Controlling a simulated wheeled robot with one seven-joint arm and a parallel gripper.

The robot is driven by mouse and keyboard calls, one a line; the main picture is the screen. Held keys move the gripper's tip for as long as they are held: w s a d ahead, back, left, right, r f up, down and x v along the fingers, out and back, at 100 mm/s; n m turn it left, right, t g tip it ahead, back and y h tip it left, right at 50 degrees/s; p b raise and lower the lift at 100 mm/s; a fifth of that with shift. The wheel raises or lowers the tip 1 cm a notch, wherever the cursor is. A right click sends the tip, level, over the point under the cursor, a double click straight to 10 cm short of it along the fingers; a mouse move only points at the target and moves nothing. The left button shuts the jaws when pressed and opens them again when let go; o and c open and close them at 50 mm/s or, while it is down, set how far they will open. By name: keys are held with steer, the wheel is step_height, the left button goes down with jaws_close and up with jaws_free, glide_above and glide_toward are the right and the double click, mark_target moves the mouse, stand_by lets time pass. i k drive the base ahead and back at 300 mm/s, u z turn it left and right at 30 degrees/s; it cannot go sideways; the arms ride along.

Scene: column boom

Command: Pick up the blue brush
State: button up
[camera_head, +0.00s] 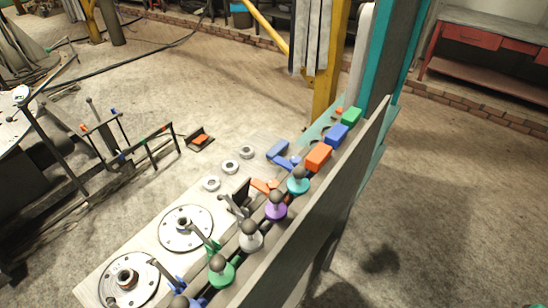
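I cannot tell for sure which thing is the blue brush. One blue candidate is a blue block (337,135) on the narrow ledge, between an orange block (318,157) and a green block (351,115). Another is a flat blue piece (278,151) lying lower, left of the ledge. A third blue thing (186,301), partly cut off by the bottom edge, is at the near end of the row of knobbed pieces. My gripper is not in view.
A row of dark-knobbed pieces in green (221,271), white (250,237), purple (276,207) and teal (298,181) lines the ledge. A tall grey panel (330,215) stands along its right side. Round flanged discs (186,229) lie left.

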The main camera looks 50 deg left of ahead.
mark_target(282, 146)
steer(key=k, duration=2.2)
steer(key=u, duration=2.8)
steer(key=i, duration=4.1)
steer(key=z, duration=3.25)
steer(key=i, duration=1.45)
